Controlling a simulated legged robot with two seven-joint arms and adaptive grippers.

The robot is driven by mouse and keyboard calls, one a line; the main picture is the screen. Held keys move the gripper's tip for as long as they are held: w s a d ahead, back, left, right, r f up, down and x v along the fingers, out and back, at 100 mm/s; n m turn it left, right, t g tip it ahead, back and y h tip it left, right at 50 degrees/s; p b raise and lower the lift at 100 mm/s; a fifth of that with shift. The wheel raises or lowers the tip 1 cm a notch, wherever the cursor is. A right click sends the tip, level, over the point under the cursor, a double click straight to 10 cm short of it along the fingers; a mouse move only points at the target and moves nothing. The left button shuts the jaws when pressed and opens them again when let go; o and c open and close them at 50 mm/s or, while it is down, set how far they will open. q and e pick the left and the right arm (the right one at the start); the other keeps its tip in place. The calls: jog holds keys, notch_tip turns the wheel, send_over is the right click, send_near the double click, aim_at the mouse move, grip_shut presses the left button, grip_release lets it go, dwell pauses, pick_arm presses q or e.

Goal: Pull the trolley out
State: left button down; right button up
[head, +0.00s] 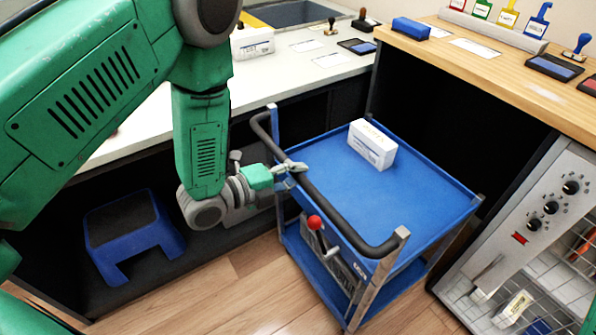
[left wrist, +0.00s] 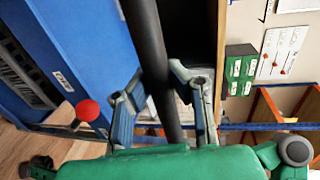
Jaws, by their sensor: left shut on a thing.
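The blue trolley (head: 415,195) stands on the wood floor between the counters, with a black bar handle (head: 335,218) along its near left side. My left gripper (head: 292,172) is shut on the handle toward its far end. In the left wrist view the fingers (left wrist: 157,80) lie on both sides of the black bar (left wrist: 150,45). A small white box (head: 372,144) rests on the trolley's top tray. A lever with a red knob (head: 315,222) sits below the handle; the knob also shows in the left wrist view (left wrist: 87,110). My right gripper is not visible.
A white counter (head: 285,75) runs behind and left, and a wood-topped counter (head: 490,70) stands at right. A grey panel unit with knobs (head: 530,225) is close to the trolley's right. A blue step stool (head: 135,230) sits at left. Floor (head: 240,285) is clear in front.

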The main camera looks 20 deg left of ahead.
pick_arm(q)
jog(key=shift+s+d+f, duration=0.1)
jog(key=shift+s+f, duration=0.2)
jog(key=c, duration=1.4)
grip_release()
jog(key=shift+w+r, duration=0.1)
jog(key=shift+w, duration=0.05)
jog(key=v, duration=1.2)
jog(key=shift+w, duration=0.1)
